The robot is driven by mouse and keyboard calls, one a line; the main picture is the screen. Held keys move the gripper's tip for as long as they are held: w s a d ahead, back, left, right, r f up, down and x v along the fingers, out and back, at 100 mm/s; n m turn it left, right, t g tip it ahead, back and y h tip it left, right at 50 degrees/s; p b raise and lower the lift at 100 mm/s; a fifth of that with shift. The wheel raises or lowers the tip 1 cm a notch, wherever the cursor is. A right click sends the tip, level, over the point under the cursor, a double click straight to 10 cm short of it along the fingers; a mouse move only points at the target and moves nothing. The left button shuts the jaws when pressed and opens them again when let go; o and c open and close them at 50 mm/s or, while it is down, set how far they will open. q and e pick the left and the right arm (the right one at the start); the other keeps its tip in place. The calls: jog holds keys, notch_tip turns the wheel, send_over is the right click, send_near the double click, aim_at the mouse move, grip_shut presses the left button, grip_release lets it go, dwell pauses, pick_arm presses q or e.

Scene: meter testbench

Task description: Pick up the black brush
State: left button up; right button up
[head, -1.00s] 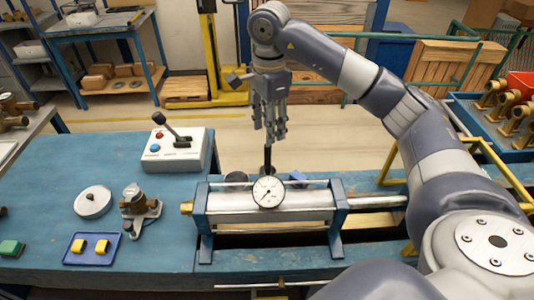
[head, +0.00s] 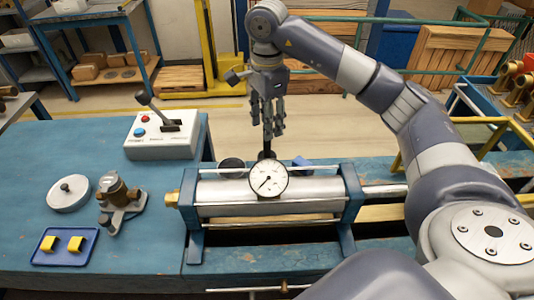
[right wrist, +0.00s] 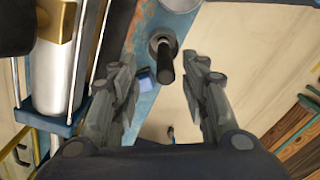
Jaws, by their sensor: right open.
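The black brush shows as a dark upright handle (head: 267,145) behind the dial gauge of the cylinder rig. In the right wrist view its black handle (right wrist: 166,66) stands in a round grey base or holder (right wrist: 162,40); any bristles are hidden. My right gripper (head: 267,134) points down, open, just above and around the handle's top. In the right wrist view the open fingers (right wrist: 163,64) lie on either side of the handle, with a gap on both sides. My left gripper is not in view.
The metal cylinder rig (head: 270,210) with its dial gauge (head: 268,180) stands just in front of the brush. A small blue block (right wrist: 146,78) lies beside the brush. A lever box (head: 165,136), brass fitting (head: 120,200) and blue tray (head: 64,257) are on the left bench.

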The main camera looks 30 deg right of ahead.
aim_at(267, 148)
notch_tip(267, 148, down, 4)
jog(key=shift+s+f+p, duration=0.1)
jog(key=shift+f+p, duration=0.1)
jog(key=shift+p, duration=0.35)
jog(key=f, duration=0.1)
jog(key=f+p, duration=0.1)
jog(key=f, duration=0.1)
jog(key=f+p, duration=0.1)
jog(key=f, duration=0.1)
jog(key=shift+w+d, duration=0.2)
jog(key=shift+w, duration=0.15)
jog(key=shift+f, duration=0.25)
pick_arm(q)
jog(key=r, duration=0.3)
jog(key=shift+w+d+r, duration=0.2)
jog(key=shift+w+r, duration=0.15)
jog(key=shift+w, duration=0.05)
pick_arm(e)
grip_shut()
